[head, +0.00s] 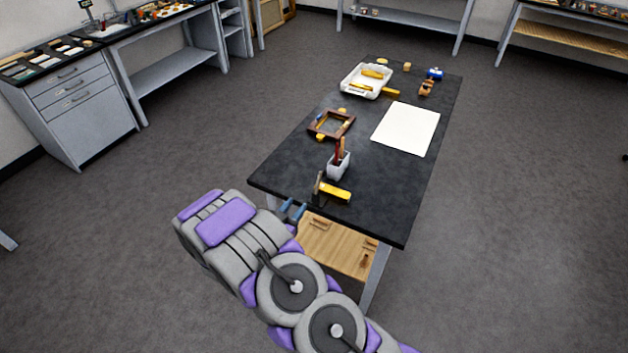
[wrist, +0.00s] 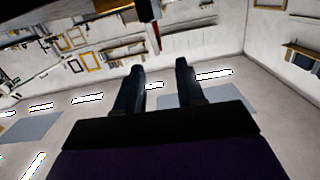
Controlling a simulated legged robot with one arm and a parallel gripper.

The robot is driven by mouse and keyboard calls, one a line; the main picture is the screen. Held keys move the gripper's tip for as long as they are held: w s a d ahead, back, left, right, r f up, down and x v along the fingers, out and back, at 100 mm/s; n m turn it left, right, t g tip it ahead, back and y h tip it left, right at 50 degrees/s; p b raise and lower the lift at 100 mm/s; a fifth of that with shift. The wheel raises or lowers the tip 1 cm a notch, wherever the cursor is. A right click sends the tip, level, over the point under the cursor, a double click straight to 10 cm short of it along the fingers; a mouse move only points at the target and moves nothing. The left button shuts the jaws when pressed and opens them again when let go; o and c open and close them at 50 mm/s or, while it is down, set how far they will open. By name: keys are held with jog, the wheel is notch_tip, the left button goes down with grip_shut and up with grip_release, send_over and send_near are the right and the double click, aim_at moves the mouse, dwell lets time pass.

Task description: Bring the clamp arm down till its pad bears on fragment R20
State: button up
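My gripper (head: 292,211) is beside the near left corner of the dark bench, at its front edge. In the wrist view, my gripper's two dark fingers (wrist: 157,85) stand apart with nothing between them. A wooden frame (head: 331,124) with gold pieces at its edges lies on the bench. A yellow block (head: 335,191) lies near the front edge, beside a dark upright tool (head: 318,186). I cannot tell which item is the clamp arm, its pad or fragment R20. No label is readable.
The dark bench (head: 390,190) holds a cup of tools (head: 339,163), a white sheet (head: 406,129), a white tray (head: 367,81) with gold pieces, a small brown wooden item (head: 426,88) and a blue item (head: 435,74). The bench's near right is bare. Grey floor surrounds it.

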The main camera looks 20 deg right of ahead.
aim_at(319, 180)
jog(key=shift+h, duration=0.5)
jog(key=x, duration=0.5)
jog(key=b+x, duration=0.1)
jog(key=x, duration=1)
jog(key=shift+s+d+r+b, duration=0.3)
jog(key=shift+d+b, duration=0.1)
jog(key=shift+w+a+r, duration=0.1)
jog(key=shift+w+a, duration=0.05)
jog(key=shift+a, duration=0.2)
jog(key=shift+d, duration=0.35)
jog(key=c, duration=0.5)
grip_shut()
